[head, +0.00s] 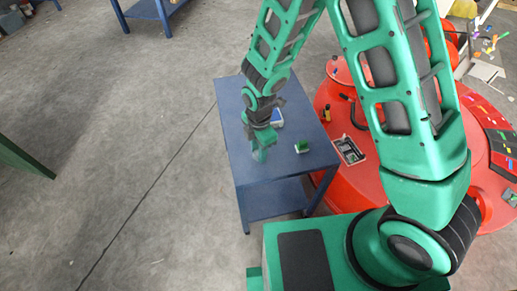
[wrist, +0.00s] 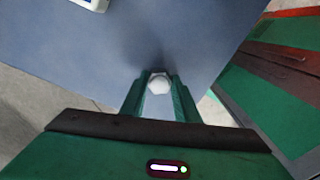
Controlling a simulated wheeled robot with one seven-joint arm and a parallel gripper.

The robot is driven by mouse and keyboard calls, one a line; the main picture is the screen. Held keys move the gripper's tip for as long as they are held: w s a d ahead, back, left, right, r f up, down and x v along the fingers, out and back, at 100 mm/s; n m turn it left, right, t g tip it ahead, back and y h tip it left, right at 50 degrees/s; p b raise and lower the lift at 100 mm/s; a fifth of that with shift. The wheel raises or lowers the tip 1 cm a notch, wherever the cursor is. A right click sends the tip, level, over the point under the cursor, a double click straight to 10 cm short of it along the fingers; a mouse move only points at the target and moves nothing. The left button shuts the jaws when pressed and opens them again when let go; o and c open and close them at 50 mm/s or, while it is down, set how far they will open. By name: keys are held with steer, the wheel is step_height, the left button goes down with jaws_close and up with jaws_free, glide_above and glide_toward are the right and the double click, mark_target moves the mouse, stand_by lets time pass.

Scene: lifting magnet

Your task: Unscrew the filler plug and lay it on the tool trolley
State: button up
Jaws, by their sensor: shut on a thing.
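My gripper (head: 262,152) is over the left front part of the blue tool trolley (head: 236,98). In the wrist view its two green fingers (wrist: 158,82) are shut on a pale grey, hexagonal-looking plug (wrist: 159,85). The blue trolley top (wrist: 190,40) lies beyond the fingertips, with a dark shadow on it near the plug. I cannot tell whether the plug touches the top. In the head view the plug is too small or hidden to make out.
A blue-and-white item (head: 277,119) and a small green item (head: 302,146) lie on the trolley. The large red magnet (head: 385,185) stands right of it, with an open compartment (head: 349,151). Grey floor (head: 130,150) is free on the left.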

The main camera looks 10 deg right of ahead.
steer(key=shift+f, duration=0.3)
stand_by(0.4)
steer(key=o, duration=1.5)
steer(key=shift+r, duration=3)
